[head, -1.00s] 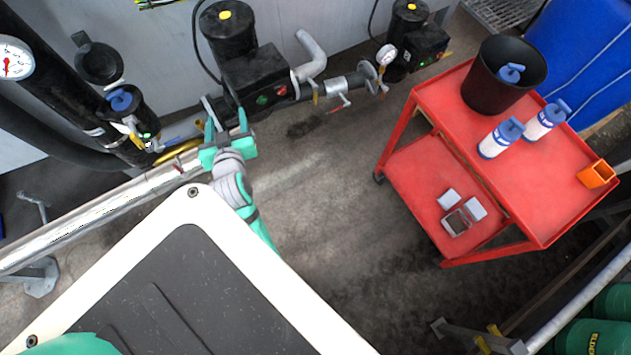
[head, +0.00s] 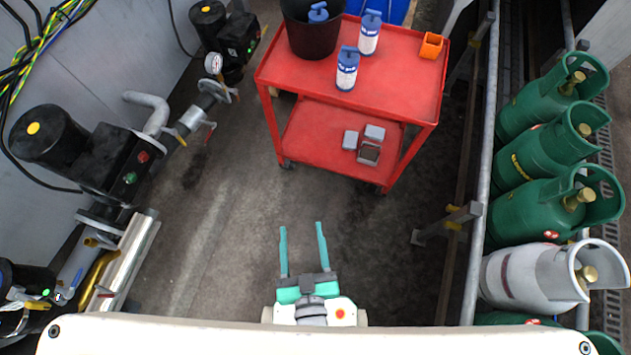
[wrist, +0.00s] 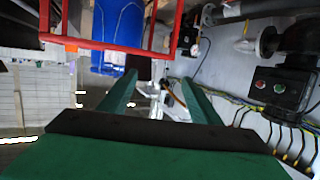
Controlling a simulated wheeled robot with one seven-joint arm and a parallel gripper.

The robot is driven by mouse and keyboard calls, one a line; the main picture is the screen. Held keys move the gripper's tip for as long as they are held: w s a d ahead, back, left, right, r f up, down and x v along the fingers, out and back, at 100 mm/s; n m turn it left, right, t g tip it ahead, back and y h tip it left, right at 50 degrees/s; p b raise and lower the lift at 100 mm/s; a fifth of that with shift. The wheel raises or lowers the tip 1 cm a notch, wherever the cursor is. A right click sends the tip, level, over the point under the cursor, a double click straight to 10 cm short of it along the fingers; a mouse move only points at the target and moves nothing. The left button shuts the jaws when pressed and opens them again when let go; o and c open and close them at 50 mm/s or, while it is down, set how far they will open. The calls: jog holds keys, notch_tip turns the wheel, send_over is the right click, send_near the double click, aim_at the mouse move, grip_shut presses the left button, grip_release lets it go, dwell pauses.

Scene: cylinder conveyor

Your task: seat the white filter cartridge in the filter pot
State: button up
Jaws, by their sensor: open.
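Two white filter cartridges with blue handled caps stand upright on the red cart's top. One cartridge (head: 347,72) is near the front edge and the other cartridge (head: 369,36) is further back. A blue cap of the same kind (head: 318,13) shows inside the black bin (head: 312,38). My gripper (head: 302,227) is open and empty over the floor in front of the cart, well apart from the cartridges. Its open fingers also show in the wrist view (wrist: 158,95). A black housing (head: 20,283) at the lower left edge appears to be part of the filter pot, mostly cut off.
The red cart (head: 415,82) has an orange holder (head: 431,45) on top and small grey boxes (head: 368,150) on its lower shelf. Green gas cylinders (head: 535,215) stand behind a rail on the right. Black pumps (head: 75,165) and pipes line the left. The floor between is clear.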

jog(key=s+d+r+m+h, duration=0.2)
jog(key=s+d, duration=0.1)
jog(key=s, duration=0.1)
jog(key=shift+d+r+t+h, duration=0.25)
jog(key=shift+d+t+h, duration=0.05)
jog(key=shift+d, duration=0.05)
jog(key=shift+s, duration=0.1)
jog(key=shift+c, duration=0.3)
dwell(1.0)
